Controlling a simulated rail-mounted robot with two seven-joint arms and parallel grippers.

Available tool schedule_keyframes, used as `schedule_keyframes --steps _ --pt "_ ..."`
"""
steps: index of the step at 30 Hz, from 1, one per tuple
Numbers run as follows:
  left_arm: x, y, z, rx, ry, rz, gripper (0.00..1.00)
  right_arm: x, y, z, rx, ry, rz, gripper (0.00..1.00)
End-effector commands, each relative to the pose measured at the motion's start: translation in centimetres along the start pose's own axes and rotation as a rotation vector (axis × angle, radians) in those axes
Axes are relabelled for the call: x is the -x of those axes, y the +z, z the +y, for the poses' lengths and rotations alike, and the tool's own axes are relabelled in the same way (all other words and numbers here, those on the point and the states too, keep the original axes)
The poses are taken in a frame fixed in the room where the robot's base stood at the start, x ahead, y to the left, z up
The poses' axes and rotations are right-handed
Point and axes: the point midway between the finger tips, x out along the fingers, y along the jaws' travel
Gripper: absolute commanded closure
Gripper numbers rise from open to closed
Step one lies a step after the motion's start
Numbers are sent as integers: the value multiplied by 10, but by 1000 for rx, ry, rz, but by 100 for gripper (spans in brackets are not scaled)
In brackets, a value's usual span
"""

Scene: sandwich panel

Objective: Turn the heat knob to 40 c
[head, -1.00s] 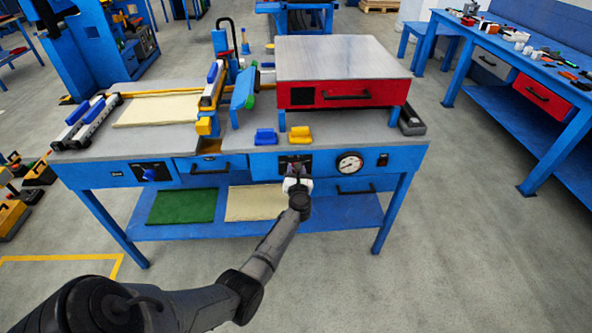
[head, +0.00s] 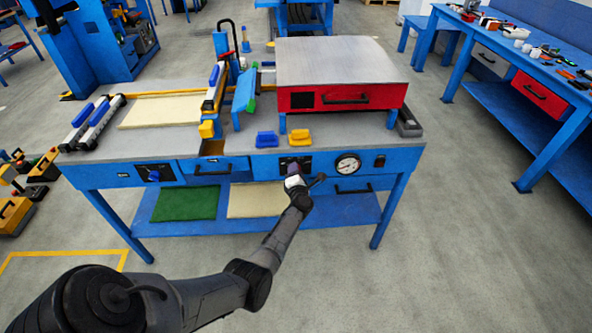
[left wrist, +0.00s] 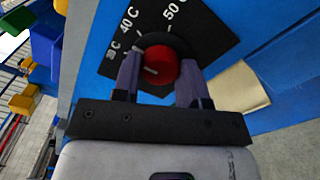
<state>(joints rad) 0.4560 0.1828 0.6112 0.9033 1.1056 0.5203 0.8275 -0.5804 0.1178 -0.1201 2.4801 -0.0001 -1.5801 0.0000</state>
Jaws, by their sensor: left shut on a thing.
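The red heat knob (left wrist: 163,66) sits on a black dial plate (left wrist: 205,35) marked 40 C and 50 C, with a partly cut-off label to the left of 40 C. A short pale mark on the knob points left in the left wrist view, roughly toward that lower label. My left gripper (left wrist: 159,72) is shut on the knob, one finger on each side. In the head view my left gripper (head: 294,175) reaches the front of the blue bench and mostly hides the knob. My right gripper is not in view.
A round gauge (head: 348,164) and a black switch (head: 380,160) are to the right of the knob. A drawer handle (head: 353,188) lies close by. A second dial (head: 153,174) is farther left. Above stands the red press box (head: 375,96). The floor in front is clear.

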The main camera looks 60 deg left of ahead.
Motion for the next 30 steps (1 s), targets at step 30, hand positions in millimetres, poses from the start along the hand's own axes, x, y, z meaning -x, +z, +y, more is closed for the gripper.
schedule_keyframes --steps 30 --pt "0 -1 0 -438 -1 1 85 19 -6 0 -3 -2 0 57"
